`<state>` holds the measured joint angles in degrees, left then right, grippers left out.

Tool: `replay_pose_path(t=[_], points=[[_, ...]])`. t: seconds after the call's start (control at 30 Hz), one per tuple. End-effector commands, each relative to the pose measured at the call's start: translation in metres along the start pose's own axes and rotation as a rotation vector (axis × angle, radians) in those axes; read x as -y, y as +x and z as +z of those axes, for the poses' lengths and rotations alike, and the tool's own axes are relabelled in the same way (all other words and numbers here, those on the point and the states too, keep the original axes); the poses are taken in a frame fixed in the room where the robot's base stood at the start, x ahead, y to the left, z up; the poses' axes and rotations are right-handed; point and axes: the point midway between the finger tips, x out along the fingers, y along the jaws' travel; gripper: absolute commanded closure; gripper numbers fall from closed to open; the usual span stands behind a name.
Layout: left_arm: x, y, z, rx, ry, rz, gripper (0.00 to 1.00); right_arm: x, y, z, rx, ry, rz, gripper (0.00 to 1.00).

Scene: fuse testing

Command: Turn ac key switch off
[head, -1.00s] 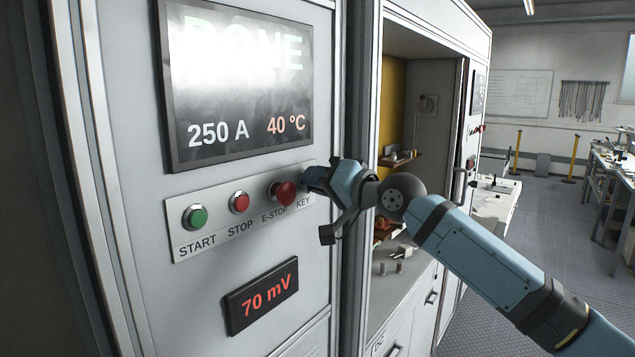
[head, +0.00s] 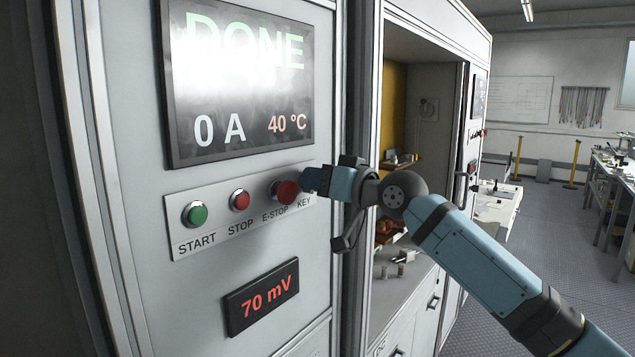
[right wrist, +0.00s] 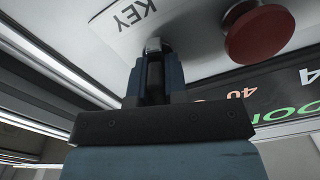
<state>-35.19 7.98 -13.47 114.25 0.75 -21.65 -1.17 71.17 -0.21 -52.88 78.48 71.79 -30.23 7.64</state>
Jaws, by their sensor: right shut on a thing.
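The key switch (right wrist: 153,45) is on the panel strip above the word KEY. In the right wrist view a small metal part of it shows between the fingertips. In the head view my right gripper hides it. My right gripper (head: 310,180) is shut on the key, and its fingers also show in the right wrist view (right wrist: 153,66). The display (head: 240,85) reads DONE, 0 A and 40 °C. My left gripper is not in view.
The red E-STOP button (head: 285,192) is close beside my right fingers. The red STOP button (head: 240,200) and green START button (head: 195,214) are further left. A 70 mV readout (head: 262,297) is below. An open cabinet bay (head: 425,110) is on the right.

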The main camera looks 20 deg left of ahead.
Motion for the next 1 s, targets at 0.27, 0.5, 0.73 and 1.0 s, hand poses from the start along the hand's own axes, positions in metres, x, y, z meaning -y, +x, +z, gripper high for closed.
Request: replay_pose_path(t=[0.27, 0.5, 0.73, 1.0], points=[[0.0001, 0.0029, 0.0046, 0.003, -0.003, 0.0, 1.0, 0.0011, 0.0003, 0.0014, 0.001, -0.134, -0.001, 1.0], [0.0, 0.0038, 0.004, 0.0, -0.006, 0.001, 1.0, 0.002, 0.0004, 0.0015, 0.001, -0.23, -0.001, 1.0], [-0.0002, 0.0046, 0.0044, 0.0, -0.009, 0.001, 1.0, 0.0025, 0.0004, 0.0014, 0.001, -0.29, -0.001, 1.0], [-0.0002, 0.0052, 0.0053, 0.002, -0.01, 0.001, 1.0, 0.0027, 0.0003, 0.0012, 0.001, -0.32, -0.001, 1.0]])
